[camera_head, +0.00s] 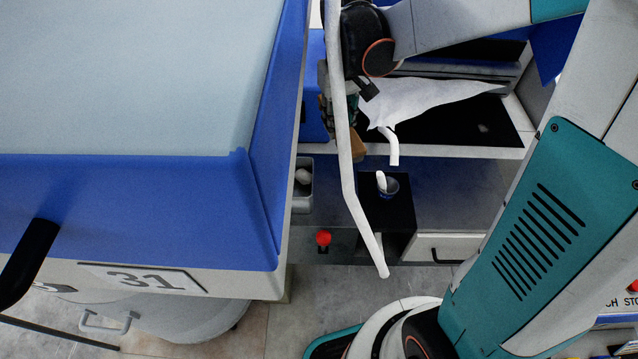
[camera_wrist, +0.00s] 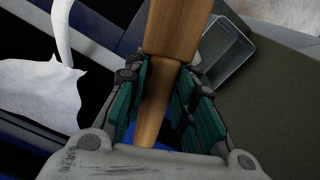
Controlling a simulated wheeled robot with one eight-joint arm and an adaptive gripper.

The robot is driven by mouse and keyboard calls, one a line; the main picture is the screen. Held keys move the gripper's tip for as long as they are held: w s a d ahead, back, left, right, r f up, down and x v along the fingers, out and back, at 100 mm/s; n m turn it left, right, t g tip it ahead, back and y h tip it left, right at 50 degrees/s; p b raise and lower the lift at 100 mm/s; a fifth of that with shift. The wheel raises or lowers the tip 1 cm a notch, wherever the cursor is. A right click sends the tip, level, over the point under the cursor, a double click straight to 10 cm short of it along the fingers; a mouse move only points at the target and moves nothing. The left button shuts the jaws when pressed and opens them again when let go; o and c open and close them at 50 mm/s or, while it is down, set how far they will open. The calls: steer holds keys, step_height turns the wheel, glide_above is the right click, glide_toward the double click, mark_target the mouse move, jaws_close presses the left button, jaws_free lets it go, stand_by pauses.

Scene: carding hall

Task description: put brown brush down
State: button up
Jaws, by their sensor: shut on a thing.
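My gripper (camera_head: 328,100) is shut on the brown brush. In the wrist view, the brush's wooden handle (camera_wrist: 175,28) passes between the teal-padded fingers of my gripper (camera_wrist: 166,78) and runs out of the picture at the top. Its bristles cannot be made out. In the head view, only a small brown piece of the brush (camera_head: 358,146) shows below my gripper, beside a white bent pole; the rest is hidden. My gripper is above the gap between the blue-sided bin and the shelf unit.
The blue-sided bin (camera_head: 130,205) fills the left. A white sheet (camera_head: 425,98) lies on a dark surface at the back. The white bent pole (camera_head: 350,195) crosses the view. Bare shelf (camera_head: 450,190) lies right.

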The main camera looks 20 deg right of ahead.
mark_target(333, 184)
step_height(333, 184, down, 20)
steer(key=b, duration=0.6)
steer(key=shift+s+a, duration=0.15)
steer(key=shift+f, duration=0.1)
steer(key=o, duration=0.6)
steer(key=shift+f, duration=0.1)
steer(key=o, duration=0.4)
